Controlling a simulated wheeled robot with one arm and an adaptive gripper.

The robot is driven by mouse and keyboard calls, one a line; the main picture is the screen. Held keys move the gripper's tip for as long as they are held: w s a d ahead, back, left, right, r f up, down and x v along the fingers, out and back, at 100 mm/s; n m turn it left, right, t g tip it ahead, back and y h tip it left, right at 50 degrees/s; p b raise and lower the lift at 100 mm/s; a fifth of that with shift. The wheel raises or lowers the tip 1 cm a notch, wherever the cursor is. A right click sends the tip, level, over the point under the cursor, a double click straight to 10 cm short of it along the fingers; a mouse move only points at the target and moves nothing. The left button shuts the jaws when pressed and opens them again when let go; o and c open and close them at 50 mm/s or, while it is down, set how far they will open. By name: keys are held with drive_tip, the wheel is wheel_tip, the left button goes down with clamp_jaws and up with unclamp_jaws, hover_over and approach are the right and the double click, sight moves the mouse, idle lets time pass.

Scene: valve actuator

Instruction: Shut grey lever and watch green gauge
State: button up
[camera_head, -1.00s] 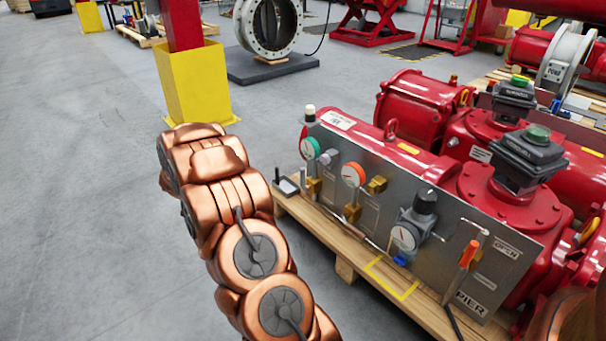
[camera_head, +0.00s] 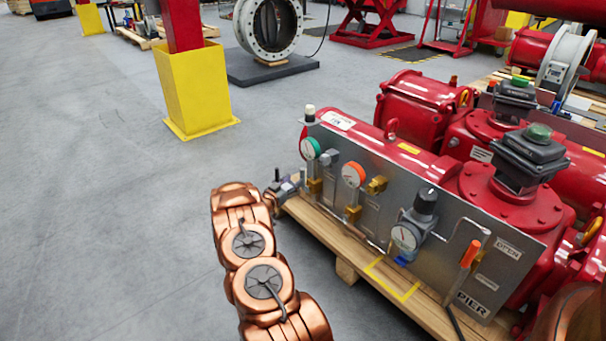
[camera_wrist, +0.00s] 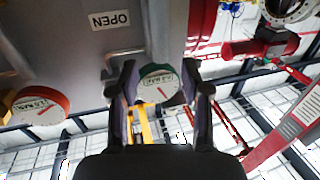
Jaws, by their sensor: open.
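The green gauge (camera_head: 310,148) sits at the left end of the grey panel in the head view. In the wrist view, upside down, the green gauge (camera_wrist: 160,84) shows between my fingers, farther off. My gripper (camera_head: 284,186) is below and left of the gauge, close to the panel's left end; its fingers (camera_wrist: 160,75) are spread with nothing seen held between them. A thin grey bar (camera_wrist: 126,51) shows by the left finger, but I cannot tell if it is the grey lever. In the head view my gripper crowds that area and I cannot make the lever out.
An orange-rimmed gauge (camera_head: 353,174), a lower gauge (camera_head: 404,238) with a black knob and an orange lever (camera_head: 470,253) are on the panel (camera_head: 440,262). A wooden pallet (camera_head: 345,245) juts out below. Left is clear floor, with a yellow post base (camera_head: 195,88) behind.

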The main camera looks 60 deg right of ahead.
sight(301, 174)
drive_tip(key=shift+d+b, duration=1.3)
drive_tip(key=shift+d, duration=2.45)
drive_tip(key=shift+c, duration=0.3)
clamp_jaws()
